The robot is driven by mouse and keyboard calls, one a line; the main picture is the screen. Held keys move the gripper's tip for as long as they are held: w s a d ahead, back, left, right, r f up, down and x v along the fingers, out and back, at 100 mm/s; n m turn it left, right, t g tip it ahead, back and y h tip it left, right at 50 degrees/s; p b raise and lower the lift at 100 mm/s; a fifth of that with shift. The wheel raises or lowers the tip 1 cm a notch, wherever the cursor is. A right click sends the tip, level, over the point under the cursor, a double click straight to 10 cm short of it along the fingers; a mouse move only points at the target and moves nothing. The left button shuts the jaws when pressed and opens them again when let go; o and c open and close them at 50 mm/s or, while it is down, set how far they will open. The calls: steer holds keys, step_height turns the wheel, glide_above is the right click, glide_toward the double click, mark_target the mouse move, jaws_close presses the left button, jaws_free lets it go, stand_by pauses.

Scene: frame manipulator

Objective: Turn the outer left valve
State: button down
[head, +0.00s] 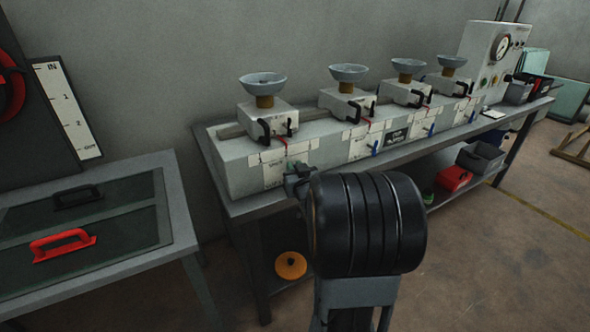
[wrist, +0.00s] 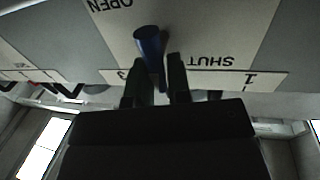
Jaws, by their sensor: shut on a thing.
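The long grey valve box (head: 235,172) stands on the bench in the head view, with a row of valves along its front. The outer left valve's blue handle (wrist: 148,40) shows in the wrist view between my two dark fingers, against a white plate (wrist: 195,20) that reads OPEN and SHUT upside down. My gripper (head: 296,178) is at the left end of the box front, shut on this handle; its fingers also show in the wrist view (wrist: 158,75). In the head view my gripper and arm hide the handle. The handle's exact setting is hard to tell.
Other blue handles (head: 375,146) sit farther right along the box, below grey funnels (head: 348,73) and black clamps. A gauge panel (head: 490,55) stands at the bench's far end. A table with a red handle (head: 62,245) is at left. An orange disc (head: 290,265) lies on the lower shelf.

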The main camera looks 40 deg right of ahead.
steer(key=m+p, duration=0.1)
steer(key=m, duration=0.1)
steer(key=m+p, duration=0.1)
steer(key=shift+d+r+m+g, duration=0.1)
steer(key=shift+d+m+g, duration=0.2)
steer(key=shift+d+m, duration=0.1)
steer(key=m+p, duration=0.1)
steer(key=m, duration=0.1)
steer(key=m+y+p, duration=0.1)
steer(key=m+p, duration=0.1)
steer(key=shift+s+d+g, duration=0.15)
steer(key=shift+d+g, duration=0.15)
steer(key=shift+d, duration=0.1)
steer(key=m+p, duration=0.1)
steer(key=f+m+y+p, duration=0.1)
steer(key=m+p, duration=0.2)
steer(key=p, duration=0.1)
steer(key=shift+d+f+m+y, duration=0.15)
steer(key=shift+d+m+y, duration=0.1)
steer(key=shift+m+y, duration=0.05)
steer(key=shift+f+m+y+p, duration=0.25)
steer(key=shift+m+p, duration=0.6)
steer(key=shift+f+m+y+p, duration=0.25)
steer(key=shift+m+p, duration=0.55)
steer(key=shift+m, duration=0.05)
steer(key=c, duration=1.1)
jaws_free()
